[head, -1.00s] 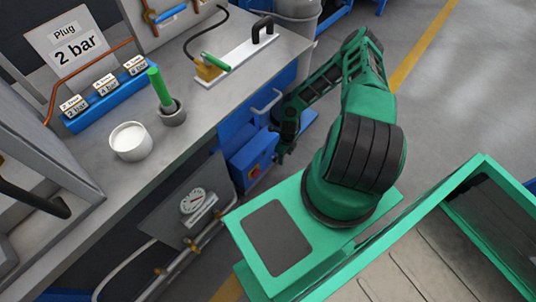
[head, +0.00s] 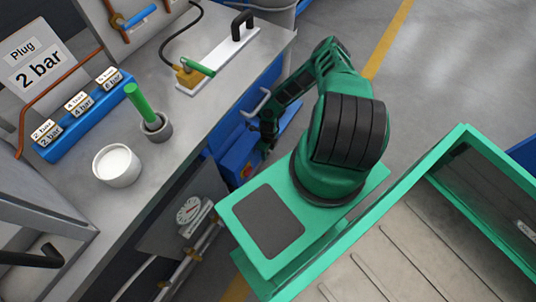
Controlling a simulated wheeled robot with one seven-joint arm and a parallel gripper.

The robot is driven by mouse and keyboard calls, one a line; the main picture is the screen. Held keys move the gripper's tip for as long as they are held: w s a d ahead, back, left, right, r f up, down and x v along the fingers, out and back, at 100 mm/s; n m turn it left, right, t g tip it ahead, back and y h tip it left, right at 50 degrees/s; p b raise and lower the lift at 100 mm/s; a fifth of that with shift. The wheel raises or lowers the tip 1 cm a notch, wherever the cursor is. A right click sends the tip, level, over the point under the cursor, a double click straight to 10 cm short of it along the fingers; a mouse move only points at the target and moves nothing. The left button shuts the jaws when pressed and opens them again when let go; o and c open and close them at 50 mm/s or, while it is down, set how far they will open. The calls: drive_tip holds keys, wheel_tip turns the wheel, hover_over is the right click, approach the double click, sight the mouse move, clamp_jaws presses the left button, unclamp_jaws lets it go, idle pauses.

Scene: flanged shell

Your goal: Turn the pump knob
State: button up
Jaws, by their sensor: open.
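A small red knob on a yellow patch (head: 247,170) sits on the front of a blue box (head: 236,157) below the bench edge; I cannot tell for sure that it is the pump knob. My gripper (head: 267,146) hangs low at the end of my green arm, just right of the blue box and a little above the red knob in the picture. It looks empty and open, but its fingers are dark and small. I cannot tell whether it touches the box.
The grey bench (head: 75,215) carries a white cup (head: 116,166), a green rod in a grey cup (head: 156,127), a blue block with bar labels (head: 82,115) and a white plate with a black handle (head: 222,62). A gauge (head: 188,210) hangs below.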

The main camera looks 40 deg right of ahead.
drive_tip(key=shift+f, duration=1.2)
drive_tip(key=shift+c, duration=0.3)
drive_tip(key=c, duration=1)
drive_tip(key=shift+a+h, duration=0.1)
drive_tip(key=shift+h, duration=0.2)
drive_tip(key=shift+t+h, duration=0.3)
drive_tip(key=shift+h, duration=0.2)
drive_tip(key=o, duration=1.1)
drive_tip(key=shift+c, duration=0.2)
